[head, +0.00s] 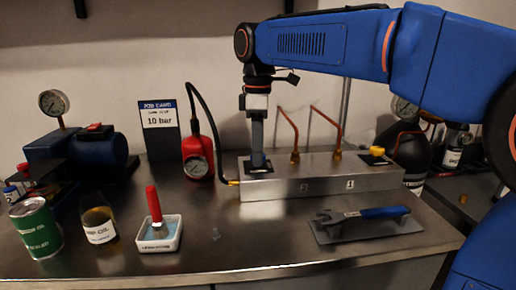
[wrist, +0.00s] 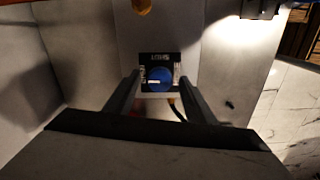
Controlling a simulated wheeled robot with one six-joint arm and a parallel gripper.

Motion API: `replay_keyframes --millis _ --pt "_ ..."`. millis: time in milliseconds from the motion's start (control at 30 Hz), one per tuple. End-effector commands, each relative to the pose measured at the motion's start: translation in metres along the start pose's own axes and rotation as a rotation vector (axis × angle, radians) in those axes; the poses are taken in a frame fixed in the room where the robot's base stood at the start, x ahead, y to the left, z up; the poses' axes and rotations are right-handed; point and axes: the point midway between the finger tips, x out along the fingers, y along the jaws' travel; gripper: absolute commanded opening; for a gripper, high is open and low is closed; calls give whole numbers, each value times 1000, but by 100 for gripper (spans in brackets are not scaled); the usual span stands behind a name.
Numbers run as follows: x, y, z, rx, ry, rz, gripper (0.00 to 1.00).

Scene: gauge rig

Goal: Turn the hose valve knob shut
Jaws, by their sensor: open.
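The hose valve knob (wrist: 160,79) is a round blue knob on a dark label plate, seen from above in the wrist view. Its white pointer mark points left in that view. The word SHUT appears upside down at the plate's top edge; smaller lettering at the sides is hard to read. My gripper (wrist: 158,88) is open, with one finger on each side of the knob; I cannot tell whether they touch it. In the head view my gripper (head: 257,152) points down at the left end of the metal manifold block (head: 320,184), hiding the knob.
A black hose (head: 203,100) arches to the block's left end beside a red gauge bottle (head: 197,155). Two copper pipes (head: 293,130) and a yellow knob (head: 377,151) stand further right on the block. A blue-handled tool (head: 375,213) lies in front.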

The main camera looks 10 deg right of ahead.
Motion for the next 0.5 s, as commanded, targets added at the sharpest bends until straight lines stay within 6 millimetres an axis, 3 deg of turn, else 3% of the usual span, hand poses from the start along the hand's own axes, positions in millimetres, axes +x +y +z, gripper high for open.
replay_keyframes --millis 67,100,267,500 --pt "0 0 0 0 0 0 50" --pt "0 0 0 0 0 0 45" --pt "0 0 0 0 0 0 8" --pt "0 0 0 11 0 0 8"
